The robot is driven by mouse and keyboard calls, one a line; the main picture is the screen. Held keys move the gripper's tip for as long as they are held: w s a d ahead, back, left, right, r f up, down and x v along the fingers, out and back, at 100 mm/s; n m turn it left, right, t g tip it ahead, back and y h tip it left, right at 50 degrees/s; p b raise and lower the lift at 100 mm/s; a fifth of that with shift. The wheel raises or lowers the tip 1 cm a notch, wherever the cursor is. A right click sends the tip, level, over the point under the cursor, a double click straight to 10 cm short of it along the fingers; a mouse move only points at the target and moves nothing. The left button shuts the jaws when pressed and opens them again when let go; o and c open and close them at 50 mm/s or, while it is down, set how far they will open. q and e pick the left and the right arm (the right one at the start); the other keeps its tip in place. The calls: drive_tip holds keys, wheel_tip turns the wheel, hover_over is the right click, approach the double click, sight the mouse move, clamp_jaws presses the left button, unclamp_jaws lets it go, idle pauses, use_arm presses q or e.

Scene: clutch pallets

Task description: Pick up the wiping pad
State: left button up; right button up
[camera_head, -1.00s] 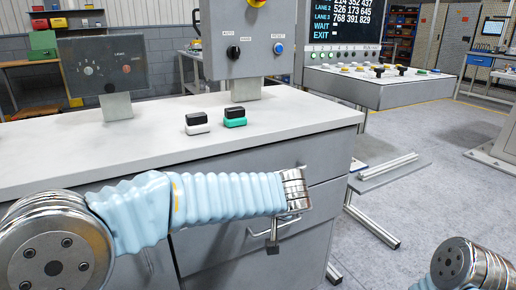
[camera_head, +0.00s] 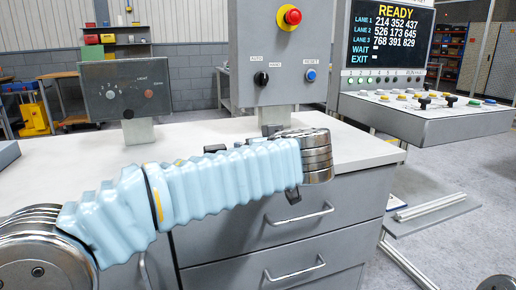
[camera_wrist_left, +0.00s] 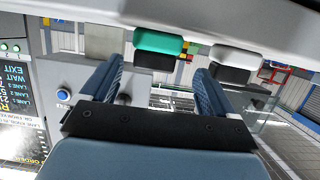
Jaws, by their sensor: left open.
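Two small block-shaped pads show in the left wrist view: one green and black (camera_wrist_left: 159,44), one white and black (camera_wrist_left: 234,58). I cannot tell which is the wiping pad. My left gripper (camera_wrist_left: 158,72) is open, its two blue fingers apart and nothing held between them. The green pad appears beyond the gap between the fingertips, the white one beyond the right finger. In the head view my left arm covers most of the spot where the pads stood; only small dark parts show above the sleeve. My right gripper is out of view.
The pale cabinet top (camera_head: 60,169) carries a grey dial box (camera_head: 126,88) and an upright control box with a red button (camera_head: 281,50). Drawers with bar handles (camera_head: 299,217) are below. A console with a screen (camera_head: 388,36) stands at right. The counter's left part is mostly clear.

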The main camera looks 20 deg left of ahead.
use_arm(q)
drive_tip(key=p+x, duration=0.1)
drive_tip(key=x, duration=0.4)
drive_tip(key=shift+w+d+f+p, duration=0.1)
drive_tip(key=shift+w+d+p, duration=0.2)
drive_tip(key=shift+p, duration=0.1)
drive_tip(key=shift+w+a+f, duration=0.2)
drive_tip(key=shift+w+a, duration=0.1)
drive_tip(key=shift+w, duration=0.05)
drive_tip(key=c, duration=1.1)
drive_tip(key=shift+o, duration=0.2)
drive_tip(key=shift+r, duration=0.15)
